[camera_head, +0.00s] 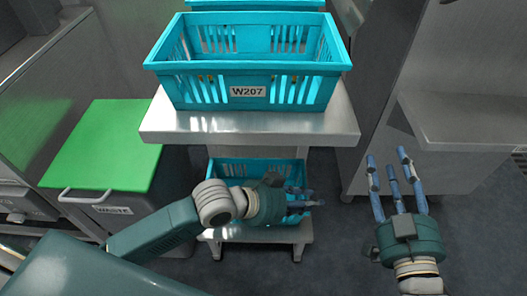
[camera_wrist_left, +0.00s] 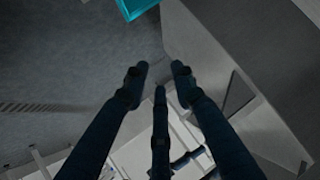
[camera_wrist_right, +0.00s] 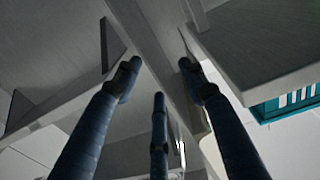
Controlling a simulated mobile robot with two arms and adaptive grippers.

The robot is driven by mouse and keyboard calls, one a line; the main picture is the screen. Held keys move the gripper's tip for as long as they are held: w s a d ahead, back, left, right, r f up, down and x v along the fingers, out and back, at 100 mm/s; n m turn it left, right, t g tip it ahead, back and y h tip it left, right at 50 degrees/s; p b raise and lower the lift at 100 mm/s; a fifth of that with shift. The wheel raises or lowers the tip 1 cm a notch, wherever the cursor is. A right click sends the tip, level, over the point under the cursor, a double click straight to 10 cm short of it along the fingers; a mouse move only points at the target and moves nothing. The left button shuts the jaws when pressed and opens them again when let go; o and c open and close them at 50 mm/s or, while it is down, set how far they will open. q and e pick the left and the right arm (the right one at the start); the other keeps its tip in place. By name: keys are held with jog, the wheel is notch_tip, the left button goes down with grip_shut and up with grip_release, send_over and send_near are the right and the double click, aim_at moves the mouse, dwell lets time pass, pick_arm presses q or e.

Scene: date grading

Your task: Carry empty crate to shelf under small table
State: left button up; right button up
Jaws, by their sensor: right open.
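A turquoise slatted crate (camera_head: 247,93) labelled W207 stands upright on the metal top of the small table (camera_head: 250,124); its floor is mostly hidden by its front wall. A second turquoise crate (camera_head: 228,167) is on the lower shelf (camera_head: 262,234) under the table, partly covered by my left arm. My left gripper (camera_head: 308,198) is open in front of this lower crate, fingers pointing right; I cannot tell whether they touch it. My right gripper (camera_head: 388,160) is open and empty, right of the table, fingers pointing up and away. Neither gripper holds a crate.
A grey bin (camera_head: 117,214) with a green lid (camera_head: 108,143) stands left of the table. A metal cabinet with a side shelf (camera_head: 470,120) stands at the right. More turquoise crates (camera_head: 255,4) show behind. Dark floor (camera_head: 345,240) is free between table and right gripper.

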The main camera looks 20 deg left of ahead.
pick_arm(q)
notch_tip(320, 180, up, 7)
jog(key=w+n+t, duration=0.1)
jog(key=n+t, duration=0.2)
jog(key=t, duration=0.1)
jog(key=a+r+n+t+y, duration=0.4)
jog(key=a+r+n+t, duration=0.2)
jog(key=a+r, duration=0.4)
jog(key=shift+w+a+r+n, duration=0.25)
jog(key=shift+a+n, duration=0.25)
jog(key=shift+a, duration=0.2)
jog(key=shift+f, duration=0.1)
